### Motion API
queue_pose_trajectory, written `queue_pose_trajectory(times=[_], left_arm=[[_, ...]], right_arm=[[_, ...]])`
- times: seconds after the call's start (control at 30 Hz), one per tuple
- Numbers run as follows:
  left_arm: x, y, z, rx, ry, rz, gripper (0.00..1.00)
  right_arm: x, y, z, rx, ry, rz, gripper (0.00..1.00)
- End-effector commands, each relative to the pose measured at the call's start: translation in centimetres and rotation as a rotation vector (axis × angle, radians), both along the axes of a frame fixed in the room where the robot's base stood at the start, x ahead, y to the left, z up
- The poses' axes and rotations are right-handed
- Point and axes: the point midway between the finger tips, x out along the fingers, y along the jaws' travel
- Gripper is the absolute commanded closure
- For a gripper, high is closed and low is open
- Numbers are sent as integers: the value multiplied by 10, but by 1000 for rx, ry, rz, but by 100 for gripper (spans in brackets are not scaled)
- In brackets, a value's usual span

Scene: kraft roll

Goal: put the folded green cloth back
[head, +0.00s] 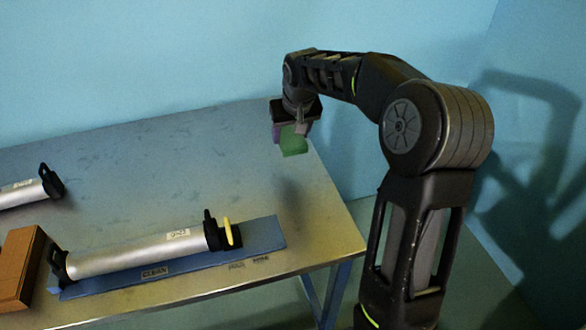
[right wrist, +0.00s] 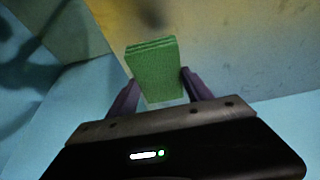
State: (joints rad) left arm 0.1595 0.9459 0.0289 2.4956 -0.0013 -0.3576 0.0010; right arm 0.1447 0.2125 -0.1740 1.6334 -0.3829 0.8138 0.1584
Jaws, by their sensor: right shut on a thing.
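The folded green cloth (head: 293,143) is held by my right gripper (head: 290,132) above the far right corner of the metal table. In the right wrist view the cloth (right wrist: 155,70) stands between the two purple fingers of the right gripper (right wrist: 158,85), its folded layers showing at the top edge. The gripper is shut on it. The cloth appears clear of the table, with a soft dark shadow on the tabletop below. My left gripper is not in view.
A blue mat (head: 262,234) on the table (head: 170,150) bears a silver roller (head: 140,252) with black ends and a yellow piece (head: 228,232). A brown box (head: 20,268) and another roller (head: 25,190) are at left. The table's right half behind the mat is clear.

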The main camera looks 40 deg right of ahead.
Motion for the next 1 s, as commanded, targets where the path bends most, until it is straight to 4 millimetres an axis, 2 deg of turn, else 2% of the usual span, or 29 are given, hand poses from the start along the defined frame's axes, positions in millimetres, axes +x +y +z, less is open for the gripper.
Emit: queue_pose_trajectory(times=[0.17, 0.4, 0.8, 1.0], left_arm=[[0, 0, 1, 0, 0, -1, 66], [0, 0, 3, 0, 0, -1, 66], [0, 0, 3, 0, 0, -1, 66], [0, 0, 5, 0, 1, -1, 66]], right_arm=[[-1, 0, -17, 1, 5, -1, 80], [-1, 0, -57, 0, 4, 1, 80], [0, 0, -65, -1, 1, 0, 80], [-1, 0, -91, 1, 5, 0, 80]])
